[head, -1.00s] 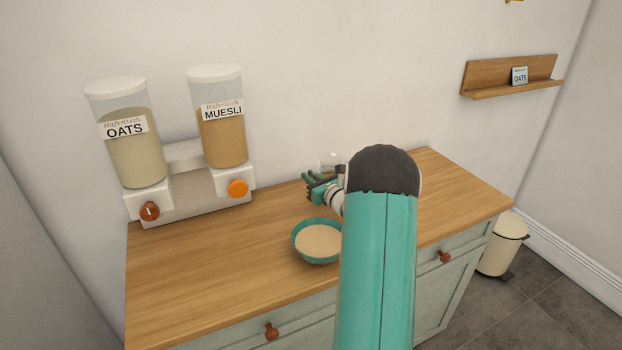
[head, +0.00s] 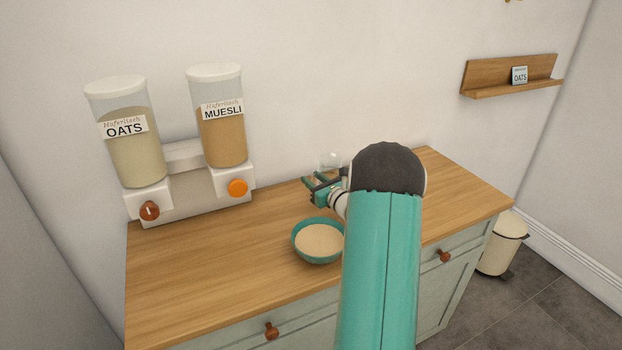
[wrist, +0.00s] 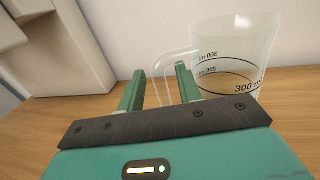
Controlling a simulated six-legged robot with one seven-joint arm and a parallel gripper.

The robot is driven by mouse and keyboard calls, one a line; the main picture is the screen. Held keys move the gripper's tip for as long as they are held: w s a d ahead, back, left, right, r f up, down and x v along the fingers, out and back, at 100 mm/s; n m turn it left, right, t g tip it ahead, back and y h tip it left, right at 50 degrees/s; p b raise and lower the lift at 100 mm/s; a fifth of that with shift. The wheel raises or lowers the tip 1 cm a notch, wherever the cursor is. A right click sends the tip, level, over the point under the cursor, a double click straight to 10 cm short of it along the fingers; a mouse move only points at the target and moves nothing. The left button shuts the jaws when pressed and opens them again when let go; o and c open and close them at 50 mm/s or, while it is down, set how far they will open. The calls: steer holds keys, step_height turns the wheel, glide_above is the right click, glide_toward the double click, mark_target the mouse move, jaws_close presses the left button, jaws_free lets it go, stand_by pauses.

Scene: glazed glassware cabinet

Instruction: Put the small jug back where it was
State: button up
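The small jug is a clear glass measuring jug (wrist: 235,60) with dark volume marks, upright at the right of the wrist view. In the head view the jug (head: 330,161) shows only partly behind my gripper, near the wall on the worktop. Its clear handle (wrist: 160,62) points left, toward the gap between my fingers. My gripper (wrist: 160,71) is open, with its two green fingers well apart. The right finger lies close to the jug's wall, overlapping the handle in view; I cannot tell whether they touch. My gripper (head: 312,184) also shows in the head view.
A teal bowl (head: 300,249) with pale contents stands in front of my gripper on the wooden worktop (head: 210,265). An oats dispenser (head: 137,150) and a muesli dispenser (head: 222,135) stand at the left. A wall shelf (head: 490,75) holds an oats card (head: 519,75).

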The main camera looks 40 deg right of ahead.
steer(key=s, duration=0.7)
steer(key=s+a, duration=0.1)
steer(key=s, duration=0.2)
steer(key=shift+s+a, duration=0.1)
steer(key=shift+s, duration=0.05)
